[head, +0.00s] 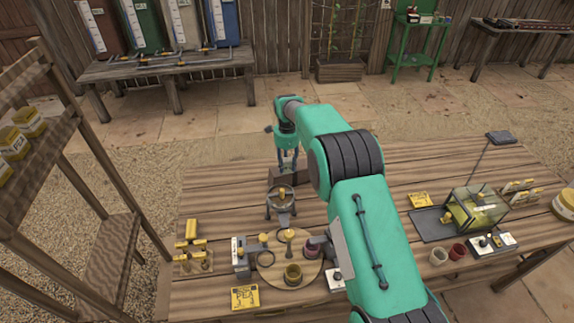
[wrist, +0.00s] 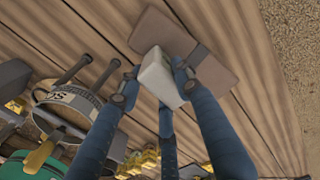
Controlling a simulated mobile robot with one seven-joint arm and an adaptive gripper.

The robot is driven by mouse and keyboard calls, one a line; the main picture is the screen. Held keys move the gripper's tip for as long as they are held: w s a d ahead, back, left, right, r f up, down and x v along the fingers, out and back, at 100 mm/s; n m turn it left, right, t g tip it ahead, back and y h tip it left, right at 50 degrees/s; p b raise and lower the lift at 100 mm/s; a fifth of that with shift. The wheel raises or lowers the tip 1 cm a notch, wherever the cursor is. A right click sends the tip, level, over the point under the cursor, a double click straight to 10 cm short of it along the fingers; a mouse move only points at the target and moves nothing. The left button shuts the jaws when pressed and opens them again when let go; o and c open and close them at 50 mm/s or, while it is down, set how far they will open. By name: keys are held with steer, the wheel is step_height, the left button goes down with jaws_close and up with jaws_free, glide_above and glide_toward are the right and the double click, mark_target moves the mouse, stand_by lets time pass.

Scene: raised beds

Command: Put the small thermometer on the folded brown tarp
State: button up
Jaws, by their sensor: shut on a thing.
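The folded brown tarp (wrist: 160,31), with a dark strap across it, lies on the wooden table near its far edge. In the head view the tarp (head: 294,179) is partly hidden behind my gripper (head: 287,165). In the wrist view my gripper (wrist: 152,84) is shut on a small white block-shaped thing, seemingly the small thermometer (wrist: 158,78). The thermometer is tilted in the picture and overlaps the near part of the tarp. I cannot tell whether it touches the tarp or is just above it. In the head view the thermometer cannot be made out.
A round device (head: 281,200) stands just in front of the tarp. A round wooden board (head: 302,279) with pots is nearer. A yellowish glass box (head: 475,208) stands on the right. A shelf rack (head: 88,150) is at left. The table left of the tarp is clear.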

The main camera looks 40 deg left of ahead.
mark_target(287, 160)
steer(key=shift+f, duration=0.1)
steer(key=o, duration=1.2)
step_height(287, 160, up, 12)
steer(key=shift+r+p, duration=0.1)
steer(key=shift+p, duration=0.45)
steer(key=shift+r, duration=0.1)
stand_by(0.4)
